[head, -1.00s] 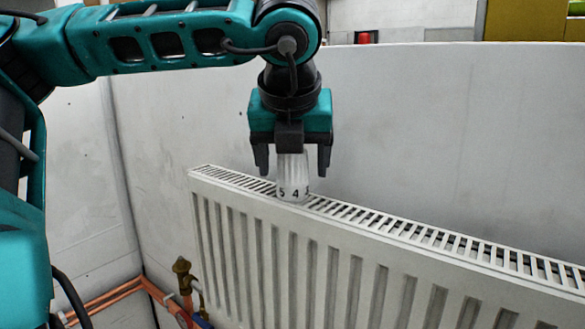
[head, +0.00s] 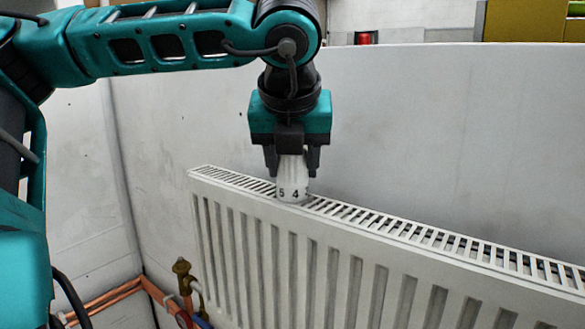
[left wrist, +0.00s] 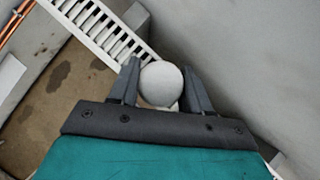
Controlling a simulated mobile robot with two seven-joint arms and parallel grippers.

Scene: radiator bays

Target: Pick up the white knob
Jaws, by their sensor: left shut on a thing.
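The white knob (head: 292,180) stands upright on the top grille of the white radiator (head: 330,248), with dark numbers 5 and 4 on its lower side. My left gripper (head: 292,170) points straight down over it, with its fingers closed on the knob from both sides. In the left wrist view the knob's round top (left wrist: 161,83) lies between the two dark fingers (left wrist: 160,88). The knob's base still appears to rest on the grille. My right gripper is not in view.
A brass valve (head: 182,268) and copper pipes (head: 110,300) are at the radiator's lower left. A grey-white wall (head: 430,130) stands close behind the radiator. The grille to the right of the knob is clear.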

